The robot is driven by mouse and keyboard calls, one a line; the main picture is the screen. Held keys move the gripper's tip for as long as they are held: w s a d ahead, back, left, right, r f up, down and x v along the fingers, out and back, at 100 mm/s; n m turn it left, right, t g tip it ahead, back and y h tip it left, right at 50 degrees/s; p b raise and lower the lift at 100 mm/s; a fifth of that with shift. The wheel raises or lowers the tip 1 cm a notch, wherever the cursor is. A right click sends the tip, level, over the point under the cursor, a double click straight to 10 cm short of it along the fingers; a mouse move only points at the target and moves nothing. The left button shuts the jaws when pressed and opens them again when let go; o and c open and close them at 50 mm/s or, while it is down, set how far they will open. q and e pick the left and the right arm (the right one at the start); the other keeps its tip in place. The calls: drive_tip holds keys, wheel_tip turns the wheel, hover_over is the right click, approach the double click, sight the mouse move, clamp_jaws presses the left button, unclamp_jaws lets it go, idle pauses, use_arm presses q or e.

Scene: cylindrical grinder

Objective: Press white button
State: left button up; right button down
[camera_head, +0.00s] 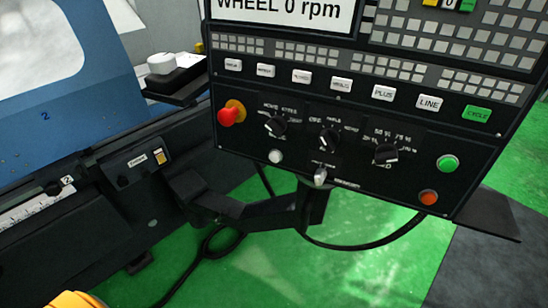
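A black control panel (235,150) fills the upper right of the head view, tilted to the picture. A round white button (276,156) sits low on the panel, below the left black rotary knob (275,125). A row of white rectangular keys crosses the panel above, one of them marked LINE (429,102). Nothing touches the white button, and it is unobstructed. Neither of my grippers is in view.
A red emergency stop (232,113) protrudes at the panel's left. A grey toggle (320,176) stands right of the white button. Green (448,163) and orange (428,197) buttons are at the right. A yellow-orange part (75,300) shows at bottom left.

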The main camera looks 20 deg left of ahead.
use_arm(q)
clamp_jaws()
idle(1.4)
